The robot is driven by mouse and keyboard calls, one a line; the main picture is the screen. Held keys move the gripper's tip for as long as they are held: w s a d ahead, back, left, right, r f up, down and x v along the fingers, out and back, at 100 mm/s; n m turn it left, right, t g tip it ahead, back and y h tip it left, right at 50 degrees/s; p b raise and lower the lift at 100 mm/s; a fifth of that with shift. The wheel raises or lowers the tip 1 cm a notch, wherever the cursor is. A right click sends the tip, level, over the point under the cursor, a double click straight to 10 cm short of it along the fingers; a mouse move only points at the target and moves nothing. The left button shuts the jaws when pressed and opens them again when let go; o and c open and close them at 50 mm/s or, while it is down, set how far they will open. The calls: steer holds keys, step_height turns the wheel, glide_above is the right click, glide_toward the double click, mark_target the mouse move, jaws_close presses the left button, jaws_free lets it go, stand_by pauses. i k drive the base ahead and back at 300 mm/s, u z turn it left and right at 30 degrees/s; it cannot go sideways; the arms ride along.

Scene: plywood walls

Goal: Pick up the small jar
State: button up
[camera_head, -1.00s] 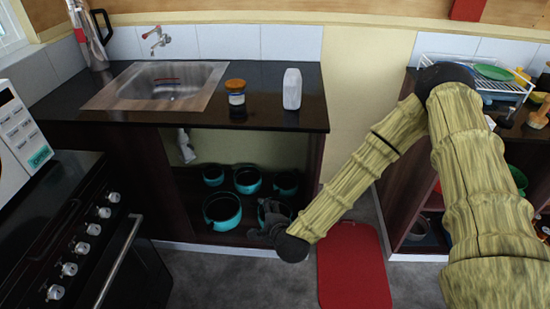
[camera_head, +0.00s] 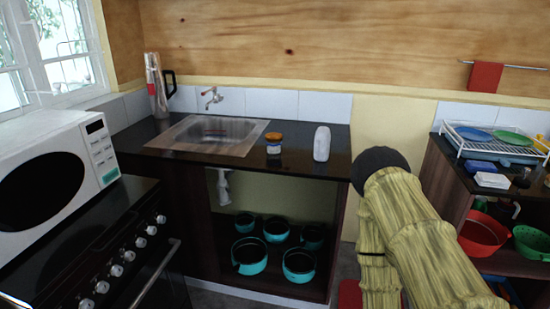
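The small jar (camera_head: 274,144) stands upright on the dark counter (camera_head: 190,160), to the right of the sink. It has an orange-brown lid and a pale label on a dark body. A white bottle (camera_head: 321,143) stands a short way to its right. My arm shows at the lower right, to the right of the sink counter, and its visible links are apart from the jar. My gripper is not in view.
The metal sink (camera_head: 208,135) with a tap (camera_head: 212,98) lies left of the jar. Several teal pots (camera_head: 250,256) fill the open shelf below. A microwave (camera_head: 60,170) sits above the stove at left. A dish rack (camera_head: 490,142) stands on the right counter.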

mark_target(273, 149)
steer(key=k, duration=0.95)
steer(key=z, duration=0.55)
steer(key=i, duration=1.8)
steer(key=u, duration=0.75)
